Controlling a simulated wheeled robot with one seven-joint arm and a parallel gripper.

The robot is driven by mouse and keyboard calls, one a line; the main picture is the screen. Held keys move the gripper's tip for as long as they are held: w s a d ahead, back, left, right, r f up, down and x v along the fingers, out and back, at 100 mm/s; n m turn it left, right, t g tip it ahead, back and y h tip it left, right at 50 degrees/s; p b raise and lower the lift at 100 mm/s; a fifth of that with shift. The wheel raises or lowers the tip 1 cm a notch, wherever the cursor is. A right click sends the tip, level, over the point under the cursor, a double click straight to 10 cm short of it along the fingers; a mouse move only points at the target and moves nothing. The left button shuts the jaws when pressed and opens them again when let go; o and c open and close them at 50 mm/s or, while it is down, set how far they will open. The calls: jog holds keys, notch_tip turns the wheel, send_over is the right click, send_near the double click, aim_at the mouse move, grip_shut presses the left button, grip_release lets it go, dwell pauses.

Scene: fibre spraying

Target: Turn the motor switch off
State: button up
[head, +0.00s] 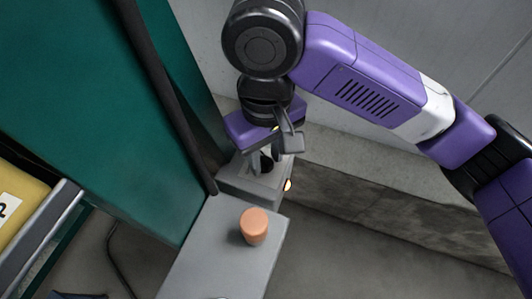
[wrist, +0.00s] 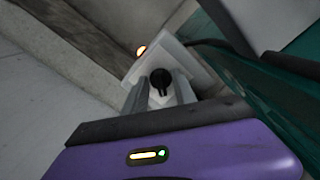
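The motor switch is a black rotary knob (wrist: 160,80) on a light grey box (wrist: 190,62) in the wrist view. In the head view the knob (head: 266,163) shows partly behind my gripper, on the grey box (head: 240,184). My gripper (wrist: 160,92) is open, its two grey fingers on either side of the knob's lower part, with gaps visible between. In the head view my gripper (head: 270,155) points down at the box. Whether the fingertips touch the knob or box cannot be told. A small orange lamp (wrist: 141,50) glows beside the box.
An orange round button or cap (head: 254,226) stands on a grey surface (head: 215,250) in front of the switch box. A green panel (head: 110,100) with a dark bar (head: 165,85) stands close at left. A concrete ledge (head: 390,190) runs behind to the right.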

grip_shut()
jog(key=shift+r+n+p, duration=0.15)
jog(key=shift+n+p, duration=0.15)
jog(key=shift+p, duration=0.05)
jog(key=n+p, duration=0.2)
jog(key=shift+r+n, duration=0.1)
jog(key=shift+n, duration=0.3)
jog(key=n+p, duration=0.2)
jog(key=n, duration=0.1)
jog(key=shift+w, duration=0.1)
jog(key=n+p, duration=0.1)
jog(key=n, duration=0.3)
jog(key=shift+w+p, duration=0.1)
jog(key=shift+p, duration=0.2)
jog(key=shift+w+f+n, duration=0.1)
jog(key=shift+f+n, duration=0.1)
jog(key=shift+n, duration=1.5)
